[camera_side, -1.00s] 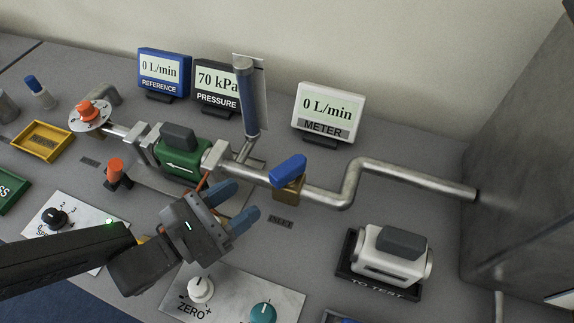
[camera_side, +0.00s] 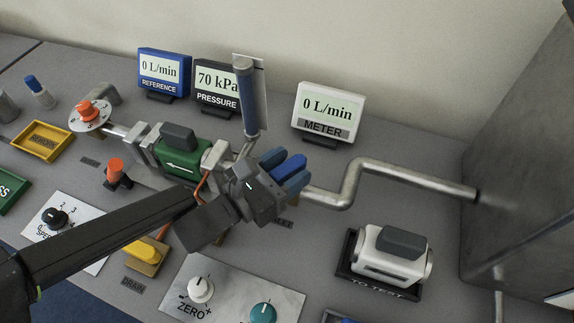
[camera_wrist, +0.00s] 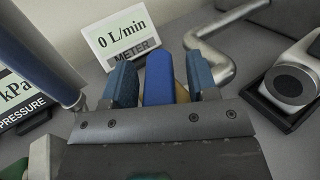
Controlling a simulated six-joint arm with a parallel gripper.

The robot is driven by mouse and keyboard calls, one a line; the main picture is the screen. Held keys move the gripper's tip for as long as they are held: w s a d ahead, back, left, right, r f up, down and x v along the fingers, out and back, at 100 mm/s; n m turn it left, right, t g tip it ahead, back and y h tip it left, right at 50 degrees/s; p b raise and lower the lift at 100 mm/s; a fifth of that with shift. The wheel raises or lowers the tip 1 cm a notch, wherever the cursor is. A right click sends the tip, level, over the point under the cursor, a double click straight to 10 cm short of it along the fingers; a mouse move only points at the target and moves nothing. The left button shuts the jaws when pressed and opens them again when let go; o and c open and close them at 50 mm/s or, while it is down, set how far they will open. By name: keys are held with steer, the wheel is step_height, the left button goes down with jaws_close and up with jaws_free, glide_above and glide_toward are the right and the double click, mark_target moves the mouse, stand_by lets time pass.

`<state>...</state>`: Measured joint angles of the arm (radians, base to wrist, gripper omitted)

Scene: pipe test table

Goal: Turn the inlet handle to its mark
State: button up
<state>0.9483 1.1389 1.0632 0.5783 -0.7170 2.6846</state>
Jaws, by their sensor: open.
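The inlet handle is a blue lever (camera_side: 290,166) on a brass valve body in the steel pipe; the body is mostly hidden by my gripper in the side view. My gripper (camera_side: 285,168) is at the handle, open, with one blue-padded finger on each side of it. In the wrist view the handle (camera_wrist: 158,78) stands between the two fingers (camera_wrist: 161,82), with a narrow gap on each side. A bit of brass (camera_wrist: 181,92) shows beside it. I cannot make out the handle's mark; the INLET label is mostly covered.
The blue upright tube (camera_side: 248,100) stands close behind my gripper on the left. The green unit (camera_side: 183,160) is in the pipe to the left. The meter display (camera_side: 328,113) reads 0 L/min. A white unit (camera_side: 388,262) sits at the right; bare table lies between it and the pipe.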

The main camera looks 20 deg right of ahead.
steer(key=shift+c, duration=0.3)
steer(key=c, duration=0.9)
steer(key=shift+o, duration=0.2)
steer(key=shift+s+n+t, duration=0.1)
steer(key=shift+n+t, duration=0.2)
steer(key=shift+t, duration=0.2)
steer(key=shift+n+t+y, duration=0.4)
steer(key=shift+t, duration=0.2)
steer(key=o, duration=0.9)
